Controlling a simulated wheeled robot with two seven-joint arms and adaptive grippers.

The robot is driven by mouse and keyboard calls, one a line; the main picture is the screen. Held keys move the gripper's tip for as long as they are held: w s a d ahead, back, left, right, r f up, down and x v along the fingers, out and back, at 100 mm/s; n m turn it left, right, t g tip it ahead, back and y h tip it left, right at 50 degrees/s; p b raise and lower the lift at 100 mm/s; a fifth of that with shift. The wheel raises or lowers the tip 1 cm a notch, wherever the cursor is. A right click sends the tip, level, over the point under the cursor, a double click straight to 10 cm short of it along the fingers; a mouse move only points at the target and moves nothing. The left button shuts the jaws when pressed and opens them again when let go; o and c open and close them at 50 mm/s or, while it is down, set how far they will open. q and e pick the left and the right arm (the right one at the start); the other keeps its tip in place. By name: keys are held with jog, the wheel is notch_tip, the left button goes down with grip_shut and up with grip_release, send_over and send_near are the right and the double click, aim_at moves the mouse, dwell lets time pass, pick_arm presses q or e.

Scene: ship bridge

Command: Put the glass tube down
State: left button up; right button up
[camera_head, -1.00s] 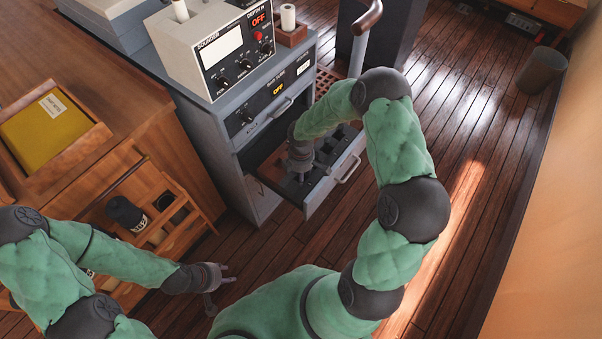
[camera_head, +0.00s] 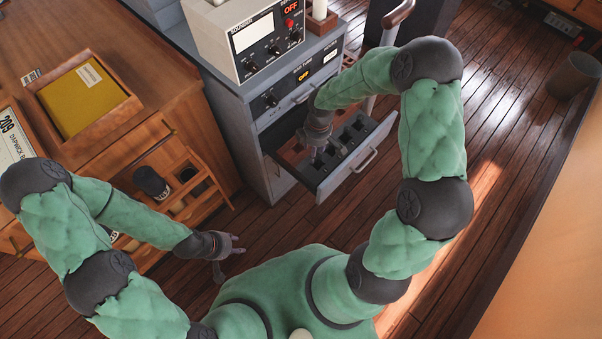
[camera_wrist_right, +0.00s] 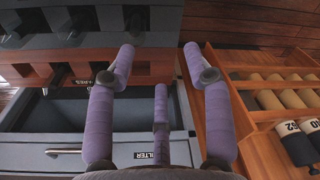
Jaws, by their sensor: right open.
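My right gripper (camera_head: 318,152) hangs over the left part of the pulled-out drawer (camera_head: 345,178) of the grey cabinet. In the right wrist view its purple fingers (camera_wrist_right: 158,48) are spread apart with nothing seen between them. I cannot make out a glass tube for certain in either view; the gripper covers part of the drawer. My left gripper (camera_head: 232,260) is open and empty, low above the floor in front of the cabinet.
A grey instrument box (camera_head: 262,45) stands on the cabinet top. A wooden rack (camera_head: 185,190) with dark-capped rolls is left of the drawer. A yellow book (camera_head: 85,98) lies in a tray on the desk.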

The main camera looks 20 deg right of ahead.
jog(key=s+a+f+m+y, duration=0.3)
jog(key=s+a+f+m, duration=0.9)
jog(key=s+a+m, duration=0.2)
jog(key=shift+s+a, duration=0.75)
jog(key=shift+s, duration=0.3)
jog(key=shift+f, duration=0.1)
